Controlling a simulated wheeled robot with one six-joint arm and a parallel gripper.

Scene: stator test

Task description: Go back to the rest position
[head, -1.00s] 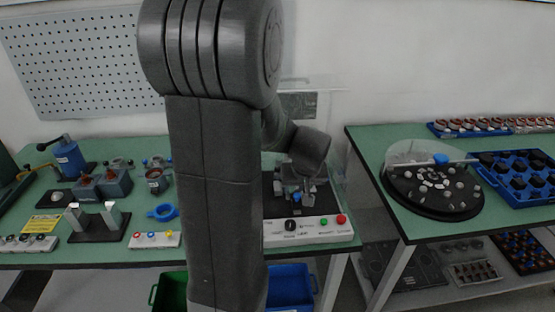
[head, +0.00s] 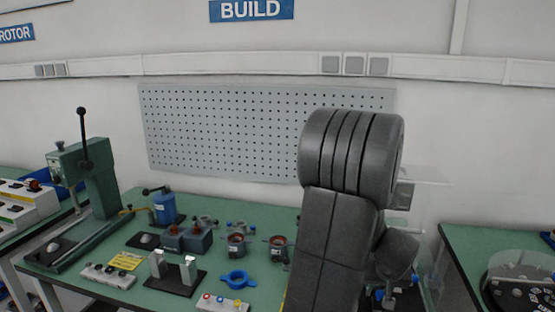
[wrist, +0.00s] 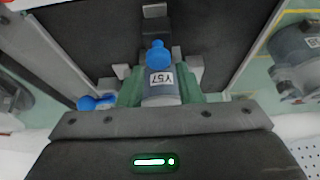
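My gripper (wrist: 160,98) shows in the wrist view with green fingers on both sides of a grey cylindrical part with a "Y57" label (wrist: 162,84). A blue round knob (wrist: 157,54) is at the part's far end. The part sits at a dark fixture with grey jaws (wrist: 121,72). The fingers are close beside the part, but I cannot tell whether they press on it. In the head view my arm hides most of the fixture and the gripper; only small blue and grey bits (head: 378,296) show below the wrist.
The green bench (head: 262,262) carries a blue ring (head: 237,280), grey and red motor parts (head: 236,245), a black stand with two posts (head: 175,281) and a green lever press (head: 92,185). A clear panel stands right of my arm. A second table (head: 462,245) holds a round tray (head: 522,292).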

